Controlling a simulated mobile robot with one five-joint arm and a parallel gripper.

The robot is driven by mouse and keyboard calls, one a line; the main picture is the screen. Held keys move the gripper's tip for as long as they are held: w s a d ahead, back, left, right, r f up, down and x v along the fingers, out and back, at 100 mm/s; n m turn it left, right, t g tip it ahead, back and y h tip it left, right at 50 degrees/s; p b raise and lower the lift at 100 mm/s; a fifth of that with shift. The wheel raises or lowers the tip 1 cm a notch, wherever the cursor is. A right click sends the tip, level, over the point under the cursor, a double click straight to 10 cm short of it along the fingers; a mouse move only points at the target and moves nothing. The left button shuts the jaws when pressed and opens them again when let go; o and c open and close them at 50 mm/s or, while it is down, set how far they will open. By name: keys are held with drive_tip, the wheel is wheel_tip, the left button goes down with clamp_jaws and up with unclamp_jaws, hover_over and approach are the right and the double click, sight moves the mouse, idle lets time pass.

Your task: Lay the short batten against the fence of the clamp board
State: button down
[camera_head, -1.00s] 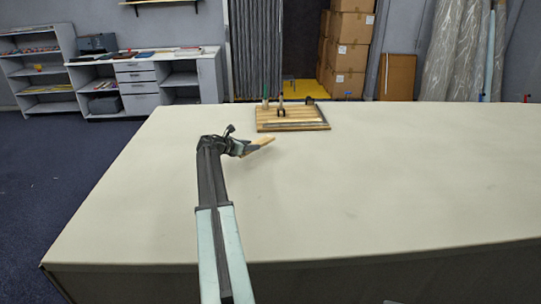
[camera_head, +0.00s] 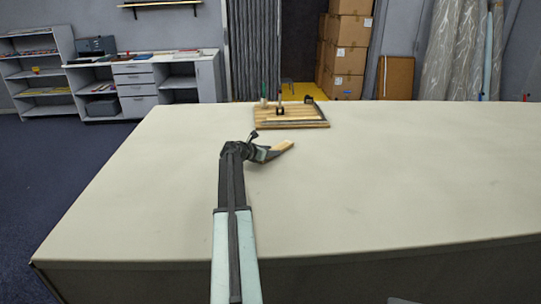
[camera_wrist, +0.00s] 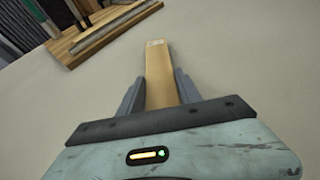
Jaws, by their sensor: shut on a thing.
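The short batten (camera_head: 284,146) is a small light wooden strip. My gripper (camera_head: 272,152) is shut on it and holds it out in front, above the table. In the wrist view the batten (camera_wrist: 160,70) points away between the two grey fingers (camera_wrist: 158,92). The clamp board (camera_head: 268,123) is a slatted wooden board lying at the far side of the table, beyond my gripper and apart from the batten. A grey strip, which seems to be the fence, runs along its near edge (camera_wrist: 108,36). Upright clamp parts (camera_head: 280,105) stand on the board.
The long cloth table (camera_head: 400,180) is bare to the right and left of my arm. Behind it are shelves (camera_head: 40,75), stacked cartons (camera_head: 348,50) and wrapped rolls (camera_head: 460,50), all off the table.

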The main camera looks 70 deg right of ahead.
drive_tip(key=shift+f, duration=0.15)
drive_tip(key=c, duration=0.8)
unclamp_jaws()
drive_tip(key=shift+c, duration=0.2)
drive_tip(key=shift+r, duration=0.2)
